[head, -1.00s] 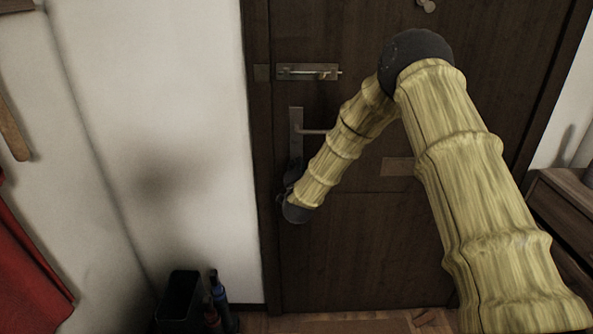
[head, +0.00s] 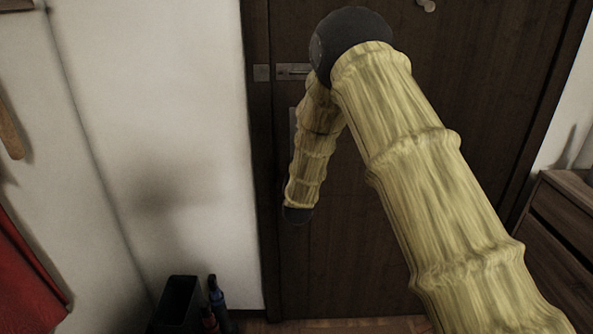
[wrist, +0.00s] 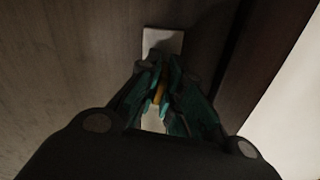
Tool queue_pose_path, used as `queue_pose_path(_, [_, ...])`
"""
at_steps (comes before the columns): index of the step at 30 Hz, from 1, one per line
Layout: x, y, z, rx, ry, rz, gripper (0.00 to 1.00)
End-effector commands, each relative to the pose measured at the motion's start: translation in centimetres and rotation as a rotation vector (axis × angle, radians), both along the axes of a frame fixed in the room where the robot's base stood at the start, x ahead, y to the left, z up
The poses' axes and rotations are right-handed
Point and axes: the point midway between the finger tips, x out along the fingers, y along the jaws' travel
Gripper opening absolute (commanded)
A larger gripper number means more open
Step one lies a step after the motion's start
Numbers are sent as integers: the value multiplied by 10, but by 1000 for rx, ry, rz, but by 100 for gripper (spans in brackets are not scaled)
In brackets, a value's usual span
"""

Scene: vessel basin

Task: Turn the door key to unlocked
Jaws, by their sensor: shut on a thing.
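The dark brown door (head: 400,240) fills the middle of the head view. In the wrist view my gripper (wrist: 158,92) has its green fingers closed together around a small yellowish piece, the key (wrist: 159,95), in front of a pale metal plate (wrist: 163,41) on the door. Most of the key is hidden by the fingers, so its angle is hard to tell. In the head view my arm hides the gripper and the key. The door's handle plate (head: 293,122) shows only as a sliver beside my arm.
A slide bolt (head: 291,71) is above, partly behind my arm. A white wall (head: 160,120) stands left of the door frame. A black bin (head: 178,303) and bottles (head: 217,297) stand on the floor at lower left. A wooden cabinet (head: 565,235) is at right.

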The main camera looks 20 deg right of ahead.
Motion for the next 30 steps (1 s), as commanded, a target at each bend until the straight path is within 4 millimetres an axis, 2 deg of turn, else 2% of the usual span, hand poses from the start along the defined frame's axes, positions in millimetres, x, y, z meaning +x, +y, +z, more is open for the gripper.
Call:
queue_pose_path(12, [1,-1,3,-178,45,-1,0])
queue_pose_path(29, [1,-1,3,-202,52,-2,0])
queue_pose_path(30, [1,-1,3,-202,52,-2,16])
